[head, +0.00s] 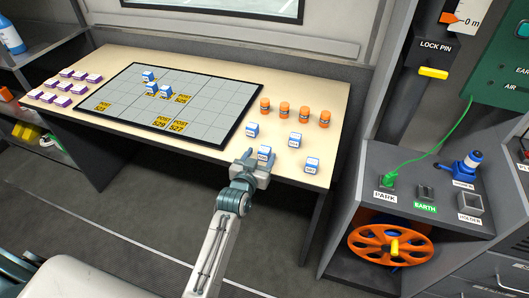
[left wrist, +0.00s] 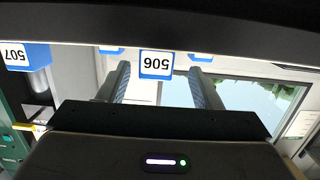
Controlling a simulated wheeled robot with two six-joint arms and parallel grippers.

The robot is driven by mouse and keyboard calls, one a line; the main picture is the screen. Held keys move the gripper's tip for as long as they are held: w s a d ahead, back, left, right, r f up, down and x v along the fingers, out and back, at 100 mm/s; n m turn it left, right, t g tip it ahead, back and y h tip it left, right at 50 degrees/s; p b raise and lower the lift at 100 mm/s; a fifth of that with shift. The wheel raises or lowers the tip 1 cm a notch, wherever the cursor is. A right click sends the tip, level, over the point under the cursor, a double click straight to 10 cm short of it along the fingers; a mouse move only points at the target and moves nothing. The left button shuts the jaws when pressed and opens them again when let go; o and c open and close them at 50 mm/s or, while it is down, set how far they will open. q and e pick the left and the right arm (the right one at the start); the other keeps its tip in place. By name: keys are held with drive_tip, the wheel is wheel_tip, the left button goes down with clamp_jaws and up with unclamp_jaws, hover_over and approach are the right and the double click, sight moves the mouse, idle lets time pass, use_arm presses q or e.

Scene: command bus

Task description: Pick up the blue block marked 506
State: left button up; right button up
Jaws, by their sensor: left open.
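The blue block marked 506 (left wrist: 156,65) shows upside down in the left wrist view, with its white numbered face between the two fingers. In the head view it appears to be the blue and white block (head: 264,153) at the table's front edge. My left gripper (head: 254,160) is open right at this block, its fingers on either side. The left wrist view shows the fingers (left wrist: 160,80) apart, with a gap beside the block. I cannot tell whether they touch it. My right gripper is not in view.
Block 507 (left wrist: 15,56) stands to one side; in the head view it appears to be the block (head: 312,165) on the right. Two more blue blocks (head: 252,130) (head: 295,140) stand behind. Orange cylinders (head: 284,109) stand farther back. The gridded board (head: 215,100) lies left on the table (head: 330,95).

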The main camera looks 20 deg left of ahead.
sight(266, 148)
use_arm(q)
drive_tip(key=shift+w+d+f+p, duration=0.15)
drive_tip(key=shift+w+p, duration=0.1)
drive_tip(key=shift+w, duration=0.6)
drive_tip(key=shift+w+d+f+p, duration=0.1)
drive_tip(key=shift+w+f+p, duration=0.1)
drive_tip(key=shift+w, duration=0.7)
drive_tip(key=shift+w+d+f+p, duration=0.1)
drive_tip(key=shift+w+p, duration=0.15)
drive_tip(key=shift+w, duration=0.6)
drive_tip(key=shift+s, duration=0.1)
drive_tip(key=shift+c, duration=0.4)
drive_tip(key=c, duration=1)
